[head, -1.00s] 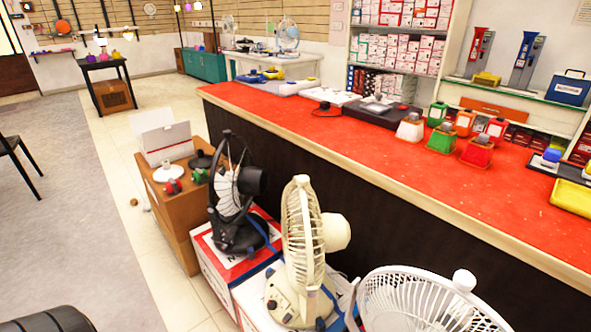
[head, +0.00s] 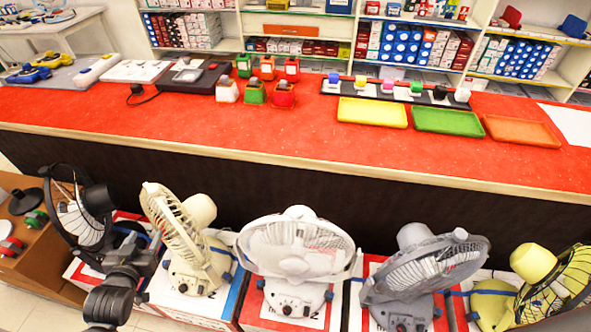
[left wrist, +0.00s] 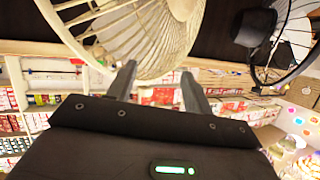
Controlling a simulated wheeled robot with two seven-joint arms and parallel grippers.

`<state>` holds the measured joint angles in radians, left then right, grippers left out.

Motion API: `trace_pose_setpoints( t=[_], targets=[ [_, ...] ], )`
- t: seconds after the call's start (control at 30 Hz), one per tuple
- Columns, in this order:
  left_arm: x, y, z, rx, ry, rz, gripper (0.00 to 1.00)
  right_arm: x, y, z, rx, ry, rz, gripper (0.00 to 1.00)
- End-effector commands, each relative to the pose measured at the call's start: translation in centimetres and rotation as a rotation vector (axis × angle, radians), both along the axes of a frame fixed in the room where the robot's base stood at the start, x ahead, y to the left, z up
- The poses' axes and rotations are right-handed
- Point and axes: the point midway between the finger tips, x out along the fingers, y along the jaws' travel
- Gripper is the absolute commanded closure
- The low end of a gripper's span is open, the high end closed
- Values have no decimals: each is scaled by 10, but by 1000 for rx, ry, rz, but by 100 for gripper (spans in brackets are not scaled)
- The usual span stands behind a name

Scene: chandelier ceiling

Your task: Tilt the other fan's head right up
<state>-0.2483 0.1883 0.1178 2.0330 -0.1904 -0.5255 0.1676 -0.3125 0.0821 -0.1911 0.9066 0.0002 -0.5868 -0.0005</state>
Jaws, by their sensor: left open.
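Several desk fans stand in a row in front of the counter. From left they are a black fan (head: 78,215), a beige fan (head: 176,228), a white fan (head: 296,245), a grey fan (head: 425,268) and a yellow-green fan (head: 550,285). The white head faces forward and the beige head is turned left; the pictures do not show which is the other fan. My left gripper (head: 135,255) is open between the black and beige fans. In the left wrist view its fingers (left wrist: 158,85) are apart near the beige cage (left wrist: 150,30), contact unclear; the black fan (left wrist: 275,35) is to the right. My right gripper is not in view.
The fans stand on red-and-white boxes with blue straps, close together. The red counter (head: 250,145) runs behind them, carrying a yellow tray (head: 372,112), a green tray (head: 447,121) and an orange tray (head: 521,131). A brown box (head: 45,262) stands at left.

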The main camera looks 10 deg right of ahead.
Motion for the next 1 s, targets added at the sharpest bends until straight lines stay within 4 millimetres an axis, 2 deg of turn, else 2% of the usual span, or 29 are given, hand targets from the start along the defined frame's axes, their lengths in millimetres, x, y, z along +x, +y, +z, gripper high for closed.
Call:
trace_pose_setpoints(
  t=[0.03, 0.1, 0.2, 0.37, 0.57, 0.67, 1.0],
  targets=[
    [6, 1, 15, -18, -59, -11, 49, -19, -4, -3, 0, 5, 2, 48],
    [11, -1, 29, -48, -143, -35, 49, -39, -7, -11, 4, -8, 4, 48],
    [14, -4, 43, -86, -238, -64, 49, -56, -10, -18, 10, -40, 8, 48],
    [14, -9, 55, -122, -310, -90, 49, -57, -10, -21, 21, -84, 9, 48],
    [18, -10, 56, -127, -318, -93, 49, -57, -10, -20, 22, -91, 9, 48],
    [29, -11, 57, -127, -319, -92, 49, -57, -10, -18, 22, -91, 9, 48],
    [90, -20, 57, -127, -317, -91, 49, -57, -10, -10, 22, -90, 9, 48]
  ],
)
